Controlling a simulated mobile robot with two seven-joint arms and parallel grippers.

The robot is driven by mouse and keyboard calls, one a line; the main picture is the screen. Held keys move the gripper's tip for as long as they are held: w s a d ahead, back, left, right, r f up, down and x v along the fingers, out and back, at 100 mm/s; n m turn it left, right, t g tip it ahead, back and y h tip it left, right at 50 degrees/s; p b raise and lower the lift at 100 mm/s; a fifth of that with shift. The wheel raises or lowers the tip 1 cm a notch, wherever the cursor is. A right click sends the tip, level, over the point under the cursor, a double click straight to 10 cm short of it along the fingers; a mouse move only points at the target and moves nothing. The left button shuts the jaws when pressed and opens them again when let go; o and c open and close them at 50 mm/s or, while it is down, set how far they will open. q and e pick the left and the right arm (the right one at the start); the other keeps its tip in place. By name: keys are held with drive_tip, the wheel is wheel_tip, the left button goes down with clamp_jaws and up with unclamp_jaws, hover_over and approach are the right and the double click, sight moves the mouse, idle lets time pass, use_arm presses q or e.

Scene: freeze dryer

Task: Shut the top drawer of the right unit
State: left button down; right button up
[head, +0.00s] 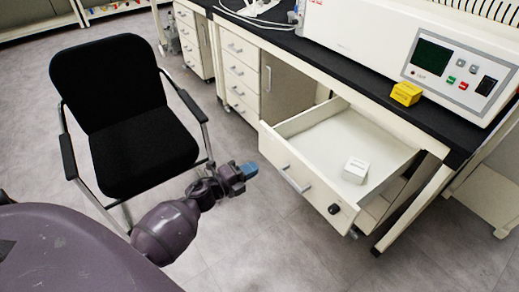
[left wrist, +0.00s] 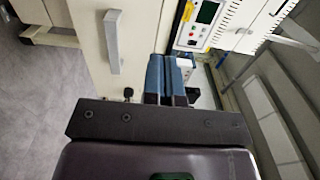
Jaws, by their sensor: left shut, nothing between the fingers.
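The top drawer of the right unit (head: 392,145) is pulled out from under the black bench. Its white front has a grey bar handle (head: 295,179) and a round black lock (head: 334,209). A small white box (head: 355,170) lies inside it. My left gripper (head: 249,170) is shut and empty, to the left of the drawer front and apart from it in the head view. In the left wrist view, its blue fingers (left wrist: 167,78) are together, with the drawer's handle (left wrist: 112,42) to their left. My right gripper is in neither view.
A black chair (head: 140,150) stands on the left, close to my left arm. A white machine (head: 400,40) and a yellow box (head: 406,93) sit on the bench (head: 340,72). Another drawer unit (head: 240,75) stands further left, its drawers shut. Open floor lies in front of the drawer.

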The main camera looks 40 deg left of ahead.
sight(289, 149)
use_arm(q)
drive_tip(key=x, duration=0.5)
drive_tip(key=b+x, duration=0.1)
drive_tip(key=x, duration=0.4)
drive_tip(key=shift+w+d+f, duration=0.15)
drive_tip(key=shift+w+f, duration=0.1)
drive_tip(key=shift+w, duration=0.1)
drive_tip(key=shift+w+d+r+b, duration=0.15)
drive_tip(key=shift+w+d+b, duration=0.15)
drive_tip(key=shift+w, duration=0.35)
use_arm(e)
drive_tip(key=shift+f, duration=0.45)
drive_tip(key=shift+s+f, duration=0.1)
